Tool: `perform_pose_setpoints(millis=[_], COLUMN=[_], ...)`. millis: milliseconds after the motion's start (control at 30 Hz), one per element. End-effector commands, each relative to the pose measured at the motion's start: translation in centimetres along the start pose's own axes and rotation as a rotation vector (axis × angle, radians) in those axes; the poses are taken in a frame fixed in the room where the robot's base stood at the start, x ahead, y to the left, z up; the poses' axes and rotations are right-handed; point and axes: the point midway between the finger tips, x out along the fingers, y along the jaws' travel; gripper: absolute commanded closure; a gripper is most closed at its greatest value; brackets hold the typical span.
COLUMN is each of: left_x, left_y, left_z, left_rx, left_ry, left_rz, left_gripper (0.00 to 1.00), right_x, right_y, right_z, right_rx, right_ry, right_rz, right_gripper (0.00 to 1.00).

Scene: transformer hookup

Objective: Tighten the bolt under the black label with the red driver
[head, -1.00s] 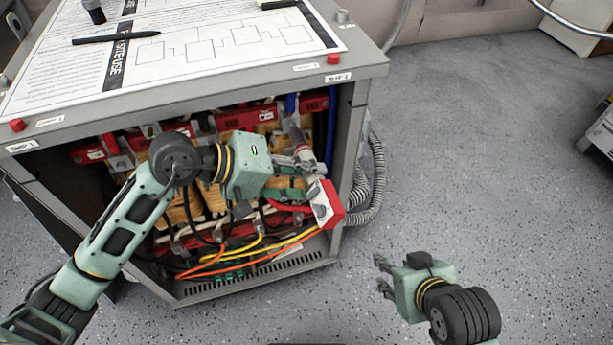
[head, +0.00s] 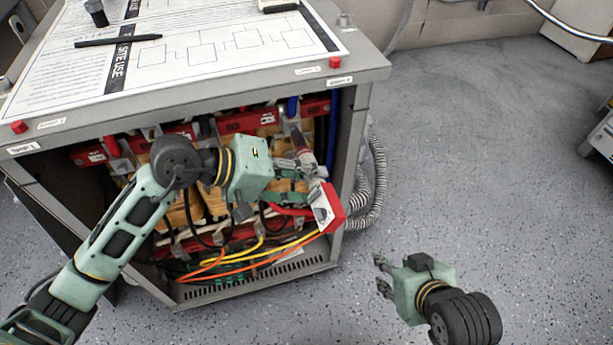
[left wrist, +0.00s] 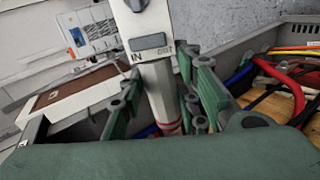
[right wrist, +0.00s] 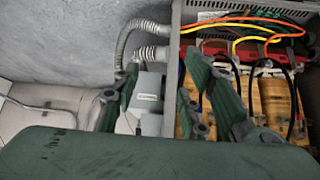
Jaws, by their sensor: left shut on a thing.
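The red and white driver (head: 325,210) is in my left gripper (head: 302,178), in front of the open cabinet's right side. Its red end is low and its narrow end points up toward the upper red bar (head: 238,123). In the left wrist view, the driver's white body (left wrist: 152,42) with "IN" and "OUT" marks stands between the gripper's fingers, with red bands near its far end. The bolt and the black label cannot be made out; my left arm hides part of the interior. My right gripper (head: 383,275) is open and empty over the floor.
The grey cabinet (head: 362,85) holds orange coils (right wrist: 270,95), with yellow and orange cables (head: 255,257) low down. Grey ribbed hoses (head: 372,195) run along its right side. A printed sheet and a black pen (head: 118,40) lie on top.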

Motion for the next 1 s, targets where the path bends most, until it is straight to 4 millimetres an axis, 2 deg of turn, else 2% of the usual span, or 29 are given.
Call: perform_pose_setpoints(millis=[1000], left_x=[-0.1], left_y=[0.2], left_z=[0.0], left_rx=[0.002], left_ry=[0.002], left_rz=[0.005], left_gripper=[1.0], right_x=[0.4], right_y=[-0.3], right_z=[-3.2], right_rx=[-0.004], right_ry=[0.132], right_rz=[-0.006], right_gripper=[0.6])
